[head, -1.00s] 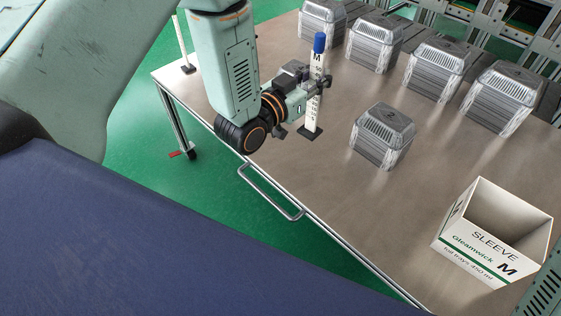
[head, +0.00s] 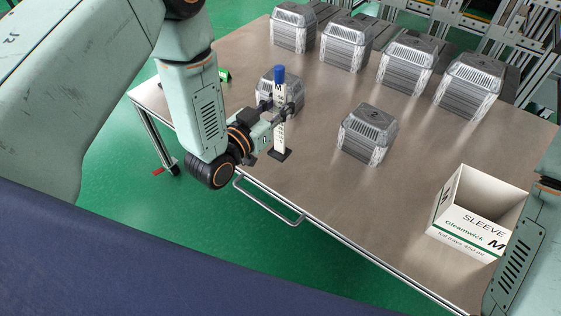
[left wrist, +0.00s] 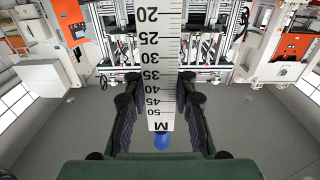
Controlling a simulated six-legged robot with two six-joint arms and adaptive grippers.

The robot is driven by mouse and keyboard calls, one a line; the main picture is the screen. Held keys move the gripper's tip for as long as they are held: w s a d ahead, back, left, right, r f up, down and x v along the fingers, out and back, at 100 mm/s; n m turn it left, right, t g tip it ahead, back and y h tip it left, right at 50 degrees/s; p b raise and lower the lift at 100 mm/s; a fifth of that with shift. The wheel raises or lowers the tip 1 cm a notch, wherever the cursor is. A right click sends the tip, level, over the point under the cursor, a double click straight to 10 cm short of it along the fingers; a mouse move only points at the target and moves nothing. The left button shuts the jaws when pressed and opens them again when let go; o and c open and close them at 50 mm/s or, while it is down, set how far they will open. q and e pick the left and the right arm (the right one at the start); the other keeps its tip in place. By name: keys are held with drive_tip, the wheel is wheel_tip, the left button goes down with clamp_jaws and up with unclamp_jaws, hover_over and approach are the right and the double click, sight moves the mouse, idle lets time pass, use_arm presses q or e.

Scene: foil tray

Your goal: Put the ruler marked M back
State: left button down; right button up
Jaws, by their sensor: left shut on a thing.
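The ruler marked M (head: 281,133) is a white upright strip with a blue cap and a dark foot. My left gripper (head: 279,107) is shut on it at about mid-height, below the cap. I cannot tell whether the foot touches the table. The ruler also shows in the left wrist view (left wrist: 161,60), between the two fingers (left wrist: 160,108), with black numbers, the letter M and the blue end. My right gripper is not in view; only part of my right arm shows at the right edge.
On the table (head: 330,190) stand a foil tray stack (head: 367,134) and another (head: 267,92) just behind the ruler. Several more stacks line the back. An open white sleeve box (head: 465,232) marked M stands front right. A small green item (head: 224,76) is beside my left arm.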

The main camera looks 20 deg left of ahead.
sight(280, 132)
use_arm(q)
drive_tip(key=p, duration=0.3)
drive_tip(key=shift+w+d+r, duration=0.15)
drive_tip(key=shift+w+r, duration=0.05)
drive_tip(key=shift+r, duration=0.2)
drive_tip(key=shift+w+p, duration=0.15)
drive_tip(key=shift+p, duration=0.15)
drive_tip(key=shift+w+r, duration=0.2)
drive_tip(key=shift+w, duration=0.2)
drive_tip(key=shift+w+f, duration=0.15)
drive_tip(key=shift+w, duration=0.1)
wheel_tip(280, 132, down, 9)
drive_tip(key=b, duration=0.3)
drive_tip(key=shift+f, duration=0.25)
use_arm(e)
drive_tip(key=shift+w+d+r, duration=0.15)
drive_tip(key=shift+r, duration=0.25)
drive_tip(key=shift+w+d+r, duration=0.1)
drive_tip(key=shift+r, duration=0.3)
use_arm(q)
drive_tip(key=shift+s+f+b, duration=0.1)
drive_tip(key=shift+b, duration=0.2)
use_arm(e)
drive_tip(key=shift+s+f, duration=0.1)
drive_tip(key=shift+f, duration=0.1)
